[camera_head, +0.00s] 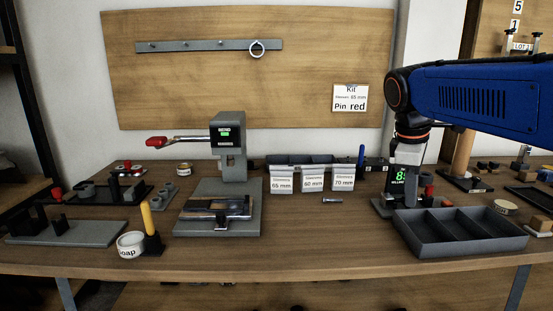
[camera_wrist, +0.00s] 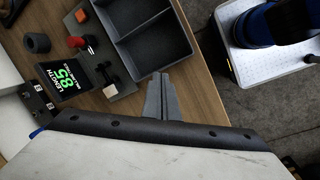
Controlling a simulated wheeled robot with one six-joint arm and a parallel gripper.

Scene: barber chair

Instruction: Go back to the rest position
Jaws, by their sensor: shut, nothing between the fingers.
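My blue arm reaches in from the right in the head view and bends down at its end. My gripper (camera_head: 410,198) points down there, just behind the left end of the grey divided tray (camera_head: 461,248). In the wrist view my gripper (camera_wrist: 160,80) shows as grey fingers closed together, with nothing between them. The divided tray (camera_wrist: 150,40) lies beyond the fingertips there, and its compartments in view look empty. Whether the fingers touch anything is not clear.
A gauge with a green "85" display (camera_wrist: 75,75) stands close beside the tray. Three labelled bins (camera_head: 312,180), a grey press-like device (camera_head: 230,150) and a soap tin (camera_head: 131,244) stand on the wooden bench (camera_head: 330,235). The bench's front middle is clear.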

